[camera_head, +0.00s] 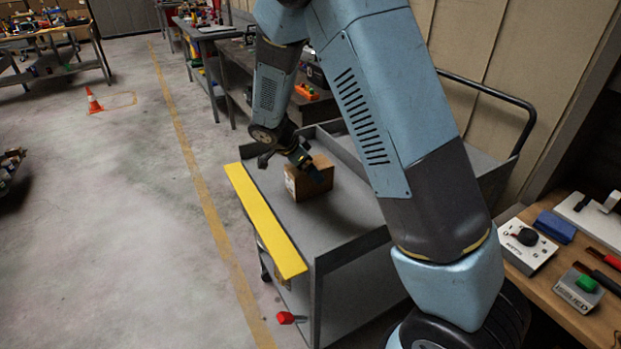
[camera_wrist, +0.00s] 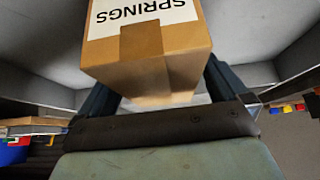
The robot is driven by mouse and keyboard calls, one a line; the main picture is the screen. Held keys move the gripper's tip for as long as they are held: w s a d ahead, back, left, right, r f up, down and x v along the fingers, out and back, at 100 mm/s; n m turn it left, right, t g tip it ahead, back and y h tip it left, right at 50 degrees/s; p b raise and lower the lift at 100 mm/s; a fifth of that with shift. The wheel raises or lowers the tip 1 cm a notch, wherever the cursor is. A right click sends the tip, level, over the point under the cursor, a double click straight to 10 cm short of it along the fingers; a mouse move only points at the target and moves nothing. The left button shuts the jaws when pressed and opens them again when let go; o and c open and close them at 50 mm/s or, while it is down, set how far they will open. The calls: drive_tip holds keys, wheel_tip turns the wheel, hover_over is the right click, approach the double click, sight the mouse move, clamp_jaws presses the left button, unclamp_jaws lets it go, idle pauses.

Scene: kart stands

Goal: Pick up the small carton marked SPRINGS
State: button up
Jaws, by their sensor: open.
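The small brown carton (camera_head: 311,181) stands on the grey top of a cart (camera_head: 335,222). In the wrist view the carton (camera_wrist: 180,55) fills the upper middle, with a white label reading SPRINGS, upside down in the picture, and a strip of tape. My gripper (camera_head: 316,172) is at the carton in the head view. In the wrist view its two fingers (camera_wrist: 160,92) are apart, one to each side of the carton. Their tips are hidden behind the carton, and I cannot tell whether they touch it.
The cart has a yellow edge strip (camera_head: 264,220) and a raised handle (camera_head: 497,90). A wooden bench (camera_head: 572,295) with switch boxes is at the right. A red object (camera_head: 285,317) shows low by the cart. An orange cone (camera_head: 93,101) stands on open floor at the left.

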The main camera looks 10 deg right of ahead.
drive_tip(key=shift+x, duration=1.2)
drive_tip(key=c, duration=1.2)
